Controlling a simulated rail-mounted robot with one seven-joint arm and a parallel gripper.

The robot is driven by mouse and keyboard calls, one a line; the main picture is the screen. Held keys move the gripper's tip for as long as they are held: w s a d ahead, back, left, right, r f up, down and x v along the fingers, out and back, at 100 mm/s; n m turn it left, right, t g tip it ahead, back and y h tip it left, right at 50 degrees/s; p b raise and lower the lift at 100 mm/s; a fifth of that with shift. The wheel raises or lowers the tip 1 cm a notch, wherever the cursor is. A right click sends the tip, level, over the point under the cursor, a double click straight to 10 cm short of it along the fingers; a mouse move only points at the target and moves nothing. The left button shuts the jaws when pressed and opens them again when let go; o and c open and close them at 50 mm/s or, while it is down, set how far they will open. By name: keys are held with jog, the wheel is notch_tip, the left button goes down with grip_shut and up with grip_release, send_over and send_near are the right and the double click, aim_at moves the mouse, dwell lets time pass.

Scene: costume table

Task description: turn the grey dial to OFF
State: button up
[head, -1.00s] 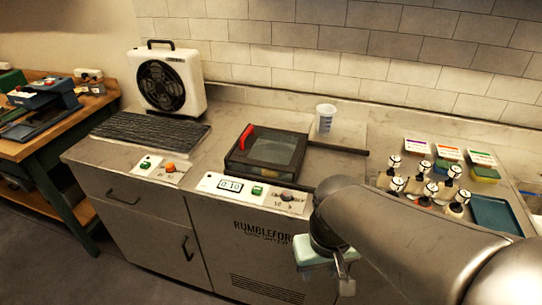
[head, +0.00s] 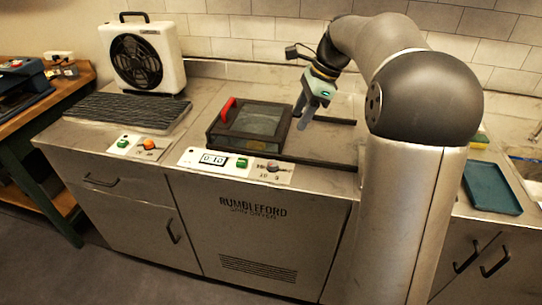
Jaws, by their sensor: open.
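The grey dial (head: 272,166) is a small knob at the right end of the white control panel (head: 205,158) on the front edge of the spin dryer. The markings around it are too small to read. My gripper (head: 303,117) is open and empty, pointing down above the counter just right of the dryer lid. It is apart from the dial, above it and to its right.
The dryer lid (head: 252,124) has a red handle (head: 229,110). A green button (head: 242,163) sits left of the dial. Another panel has an orange knob (head: 149,144). A fan (head: 148,58) stands at the back left; a blue tray (head: 492,187) lies at right.

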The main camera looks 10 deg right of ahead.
send_near(273, 163)
jog(key=shift+m, duration=0.3)
jog(key=x, duration=0.8)
jog(key=shift+f, duration=0.15)
jog(key=c, duration=1)
